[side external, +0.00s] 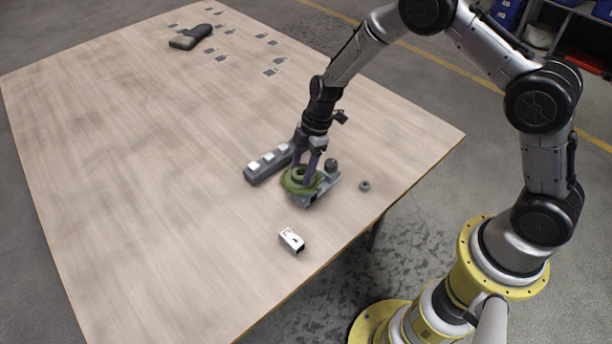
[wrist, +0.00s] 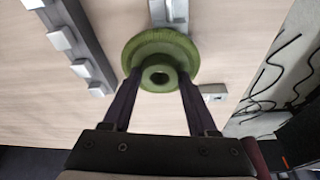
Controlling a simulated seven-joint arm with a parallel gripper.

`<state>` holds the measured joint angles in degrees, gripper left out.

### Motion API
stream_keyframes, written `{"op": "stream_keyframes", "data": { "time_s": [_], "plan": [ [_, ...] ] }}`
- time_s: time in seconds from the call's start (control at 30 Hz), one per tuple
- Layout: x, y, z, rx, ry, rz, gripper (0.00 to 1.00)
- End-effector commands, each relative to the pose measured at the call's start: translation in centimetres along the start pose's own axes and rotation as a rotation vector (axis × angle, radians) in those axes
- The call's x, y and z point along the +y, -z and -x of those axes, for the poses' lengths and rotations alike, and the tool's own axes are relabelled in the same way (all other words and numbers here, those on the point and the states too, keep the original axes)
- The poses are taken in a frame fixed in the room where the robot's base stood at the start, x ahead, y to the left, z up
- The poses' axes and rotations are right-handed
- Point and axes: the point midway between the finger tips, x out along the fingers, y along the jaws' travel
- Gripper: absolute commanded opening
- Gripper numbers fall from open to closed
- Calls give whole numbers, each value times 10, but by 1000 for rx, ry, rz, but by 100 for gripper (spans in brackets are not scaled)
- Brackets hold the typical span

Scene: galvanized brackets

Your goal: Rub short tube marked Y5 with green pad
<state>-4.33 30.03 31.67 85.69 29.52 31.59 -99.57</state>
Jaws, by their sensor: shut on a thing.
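The green pad (side external: 300,181) is round with a raised hub, also seen in the wrist view (wrist: 160,52). My gripper (side external: 306,172) is shut on the pad's hub, with a finger on each side. In the side view the pad is low over the table, in front of part of a grey metal piece (side external: 325,184); whether they touch is unclear. A short box-like tube (side external: 291,240) with a light face lies apart, nearer the front edge. It appears right of the pad in the wrist view (wrist: 214,97). Its mark is too small to read.
A grey bar with several white blocks (side external: 266,165) lies close to the pad, on its left. A small round nut-like part (side external: 364,185) is on the right. A dark object (side external: 191,37) and flat grey pieces (side external: 222,57) lie at the back. The table's left half is clear.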

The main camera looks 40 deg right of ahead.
Motion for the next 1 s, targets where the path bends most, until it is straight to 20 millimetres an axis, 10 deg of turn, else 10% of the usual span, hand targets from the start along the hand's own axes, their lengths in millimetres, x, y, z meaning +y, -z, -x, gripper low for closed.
{"op": "stream_keyframes", "data": {
  "time_s": [1.0],
  "plan": [
    [-1,15,56,-1,2,-1,6]
  ]
}}
